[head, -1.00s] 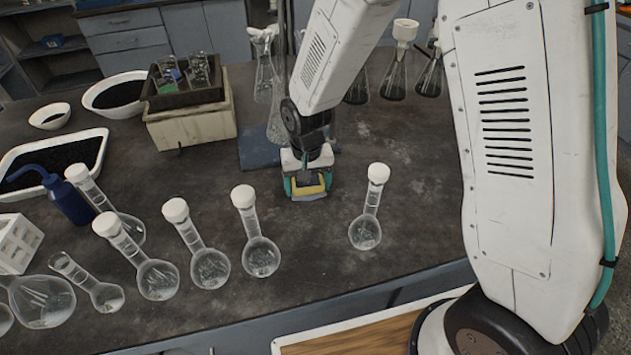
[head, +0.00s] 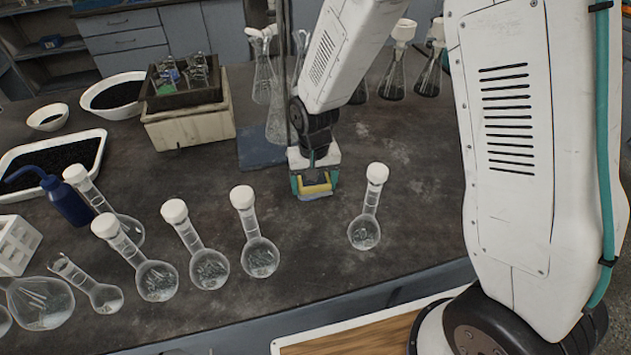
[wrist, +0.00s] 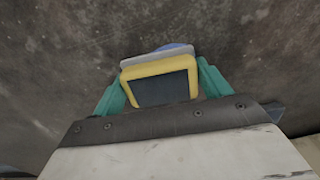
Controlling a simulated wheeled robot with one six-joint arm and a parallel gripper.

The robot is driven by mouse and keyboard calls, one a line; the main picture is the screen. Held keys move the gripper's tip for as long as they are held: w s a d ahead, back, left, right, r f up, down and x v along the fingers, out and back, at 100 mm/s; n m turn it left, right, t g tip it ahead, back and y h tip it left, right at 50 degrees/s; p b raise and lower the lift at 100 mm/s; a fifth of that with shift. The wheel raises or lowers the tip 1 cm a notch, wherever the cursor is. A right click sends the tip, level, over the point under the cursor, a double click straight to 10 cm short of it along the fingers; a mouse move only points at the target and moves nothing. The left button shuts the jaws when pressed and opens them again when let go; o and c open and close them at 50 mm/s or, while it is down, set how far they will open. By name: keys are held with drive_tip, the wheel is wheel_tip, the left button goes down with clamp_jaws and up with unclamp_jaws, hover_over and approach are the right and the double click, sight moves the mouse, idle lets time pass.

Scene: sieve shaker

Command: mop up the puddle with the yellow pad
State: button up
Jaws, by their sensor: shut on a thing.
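The yellow pad (head: 316,188) is held in my gripper (head: 314,184), low over the dark bench top, between two stoppered flasks. In the wrist view the yellow pad (wrist: 160,68) shows a dark rectangular face and sits between the teal fingers of my gripper (wrist: 160,88). A pale grey layer and a bit of blue show just beyond the pad. I cannot tell whether the pad touches the bench. I cannot make out a clear puddle in either view.
A stoppered flask (head: 364,233) stands close to the right of my gripper, and another flask (head: 260,256) stands to its left, with several more beyond. A blue mat (head: 262,154) with glassware lies behind. Bare bench (head: 415,180) is free to the right.

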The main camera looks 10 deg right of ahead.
drive_tip(key=shift+s+a+f, duration=0.1)
drive_tip(key=shift+a, duration=1.1)
drive_tip(key=shift+d, duration=1.75)
drive_tip(key=shift+a, duration=1.8)
drive_tip(key=shift+d, duration=1.75)
drive_tip(key=shift+r, duration=0.2)
drive_tip(key=shift+r, duration=3.45)
